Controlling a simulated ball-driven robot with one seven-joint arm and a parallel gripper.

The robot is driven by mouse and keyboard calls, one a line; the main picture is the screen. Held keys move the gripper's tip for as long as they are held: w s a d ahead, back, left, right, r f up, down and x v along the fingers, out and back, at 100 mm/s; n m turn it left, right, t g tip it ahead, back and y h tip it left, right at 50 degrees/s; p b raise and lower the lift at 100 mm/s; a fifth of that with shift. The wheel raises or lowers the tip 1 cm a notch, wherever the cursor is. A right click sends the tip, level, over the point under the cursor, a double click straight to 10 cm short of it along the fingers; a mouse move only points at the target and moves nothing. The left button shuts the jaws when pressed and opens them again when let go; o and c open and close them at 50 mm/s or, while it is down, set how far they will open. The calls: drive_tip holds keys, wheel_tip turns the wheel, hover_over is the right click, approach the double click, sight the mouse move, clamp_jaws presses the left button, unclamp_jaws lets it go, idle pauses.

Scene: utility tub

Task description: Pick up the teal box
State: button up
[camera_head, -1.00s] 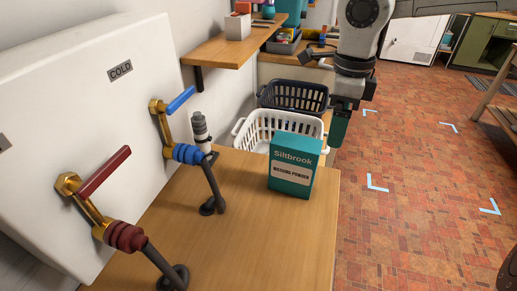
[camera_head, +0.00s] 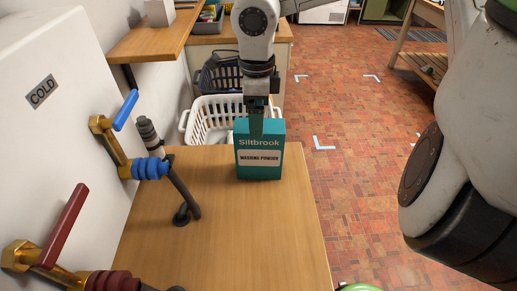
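The teal box (camera_head: 259,160), labelled Siltbrook washing powder, stands upright near the far end of the wooden worktop (camera_head: 220,235). My gripper (camera_head: 257,125) points down at the top of the box.
A white basket (camera_head: 210,118) and a dark basket (camera_head: 218,77) stand behind the box. Pipes with a blue-handled valve (camera_head: 125,110) and a red-handled valve (camera_head: 62,225) rise at the left. The worktop in front of the box is clear.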

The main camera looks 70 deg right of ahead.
sight(259, 150)
drive_tip(key=shift+s+f+p, duration=0.15)
drive_tip(key=shift+f, duration=1)
drive_tip(key=shift+s+f+p, duration=0.15)
drive_tip(key=shift+f, duration=0.95)
clamp_jaws()
